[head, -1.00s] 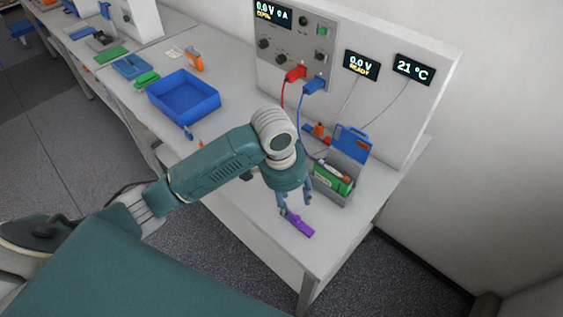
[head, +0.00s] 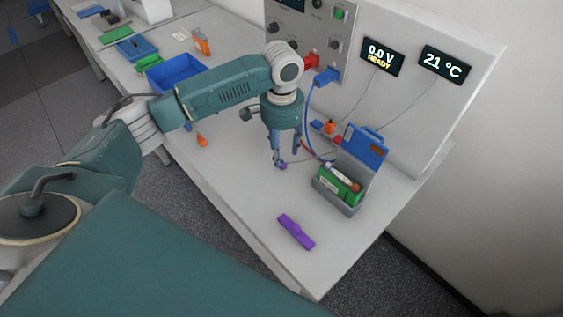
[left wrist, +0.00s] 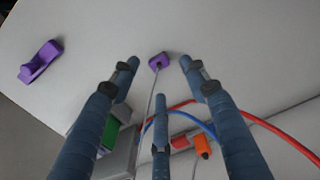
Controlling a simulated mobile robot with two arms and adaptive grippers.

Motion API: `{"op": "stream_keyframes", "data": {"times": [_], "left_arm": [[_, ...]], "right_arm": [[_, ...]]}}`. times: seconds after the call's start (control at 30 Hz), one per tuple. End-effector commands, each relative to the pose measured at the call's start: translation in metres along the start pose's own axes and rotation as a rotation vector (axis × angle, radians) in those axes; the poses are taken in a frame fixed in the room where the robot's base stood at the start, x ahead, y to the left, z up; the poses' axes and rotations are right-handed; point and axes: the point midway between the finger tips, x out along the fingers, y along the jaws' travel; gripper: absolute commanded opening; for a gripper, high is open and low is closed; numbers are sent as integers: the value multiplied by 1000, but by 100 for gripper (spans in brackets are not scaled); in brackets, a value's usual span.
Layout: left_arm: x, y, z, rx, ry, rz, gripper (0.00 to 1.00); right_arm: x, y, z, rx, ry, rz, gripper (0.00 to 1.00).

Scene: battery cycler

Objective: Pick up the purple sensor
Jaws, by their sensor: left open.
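The purple sensor, a small block (head: 283,166) on a thin grey cable, lies on the bench left of the open grey case. In the left wrist view the sensor (left wrist: 158,62) shows between the two upper fingertips, with its cable running down the picture. My left gripper (head: 277,161) is open and points down right at the sensor; whether a finger touches it I cannot tell. The left wrist view shows the fingers (left wrist: 159,78) spread and empty. A longer purple clip-like piece (head: 296,232) lies apart, nearer the front edge; it also shows in the left wrist view (left wrist: 41,61).
The open grey case (head: 335,197) with a blue lid (head: 365,146) and a green battery pack stands to the right. Red and blue leads (head: 309,110) run from the panel close behind the gripper. A blue bin (head: 180,72) stands at the left. Bench around the clip is clear.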

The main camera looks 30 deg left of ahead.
Motion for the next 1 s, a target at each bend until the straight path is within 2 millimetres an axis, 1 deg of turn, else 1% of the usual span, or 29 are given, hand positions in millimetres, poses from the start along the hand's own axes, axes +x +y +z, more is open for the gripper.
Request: {"op": "stream_keyframes", "data": {"times": [0.03, 0.13, 0.2, 0.33, 0.43, 0.57, 0.6, 0.67, 0.7, 0.8, 1.0], "left_arm": [[5, 1, 1, 0, -6, 1, 45], [20, 1, 0, 0, -6, 1, 45], [32, 1, -1, 0, -4, 0, 45], [43, 1, -1, 2, -3, 0, 45], [45, 1, -1, 2, -1, -1, 45], [45, 1, -1, 2, -1, -1, 45], [45, 1, -1, 2, -1, -1, 37], [45, 1, -1, 2, -1, -1, 25], [45, 1, -1, 2, -1, -1, 17], [45, 1, -1, 2, 0, -1, 0], [44, 1, -1, 2, 0, -1, 0]], "right_arm": [[-7, 1, -2, 0, 2, 1, 26], [-15, 4, -12, 0, 16, 5, 26], [-16, 7, -25, 0, 34, 7, 26], [-18, 9, -43, 1, 63, 10, 26], [-18, 9, -44, 1, 64, 10, 26], [-17, 8, -38, 1, 53, 9, 26], [-17, 8, -35, 1, 49, 9, 26], [-17, 7, -31, 1, 44, 8, 26], [-17, 7, -29, 1, 40, 8, 26], [-17, 5, -24, 1, 33, 6, 26], [-17, 2, -23, 2, 32, 3, 26]]}}
